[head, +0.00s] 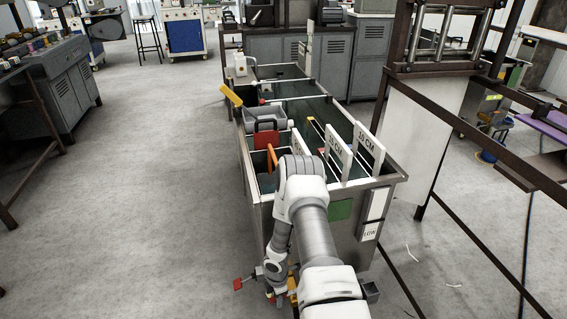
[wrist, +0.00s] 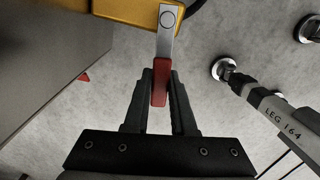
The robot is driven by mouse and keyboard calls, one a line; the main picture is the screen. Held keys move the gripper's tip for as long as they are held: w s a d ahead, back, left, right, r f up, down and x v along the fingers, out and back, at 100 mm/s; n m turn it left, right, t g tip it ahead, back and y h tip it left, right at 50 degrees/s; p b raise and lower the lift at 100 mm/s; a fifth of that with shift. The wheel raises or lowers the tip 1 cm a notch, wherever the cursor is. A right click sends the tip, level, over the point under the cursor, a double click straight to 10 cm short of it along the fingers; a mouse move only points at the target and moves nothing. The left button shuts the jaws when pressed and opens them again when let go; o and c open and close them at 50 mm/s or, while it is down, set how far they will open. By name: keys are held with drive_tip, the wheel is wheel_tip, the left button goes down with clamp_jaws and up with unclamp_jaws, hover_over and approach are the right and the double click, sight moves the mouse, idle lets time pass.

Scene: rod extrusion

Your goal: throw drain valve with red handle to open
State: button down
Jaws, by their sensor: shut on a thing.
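The drain valve has a yellow body (wrist: 125,10) at the top of the wrist view. A flat metal lever (wrist: 167,32) runs down from it and ends in a red handle (wrist: 161,82). My gripper (wrist: 160,76) is shut on the red handle, with a black finger on each side of it. In the head view my gripper (head: 279,298) is low at the near end of the steel tank (head: 254,212), partly hidden by my arm. A bit of yellow (head: 292,286) shows beside it there; the held handle cannot be made out.
Another red piece (head: 238,284) sticks out left of the tank's base. A leg marked LEG 164 (wrist: 275,112) with a round foot (wrist: 224,68) stands at the right in the wrist view. White 18 CM boards (head: 368,150) stand in the tank. Floor left of the tank is clear.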

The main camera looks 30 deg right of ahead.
drive_tip(key=shift+s, duration=0.1)
drive_tip(key=shift+s+n, duration=0.5)
drive_tip(key=shift+n, duration=0.5)
drive_tip(key=shift+s+d+n, duration=0.1)
drive_tip(key=shift+s+n, duration=0.5)
drive_tip(key=shift+n, duration=0.4)
drive_tip(key=shift+s+d+n+b, duration=0.2)
drive_tip(key=shift+s+n+b, duration=0.25)
drive_tip(key=shift+n, duration=0.55)
drive_tip(key=shift+s, duration=0.1)
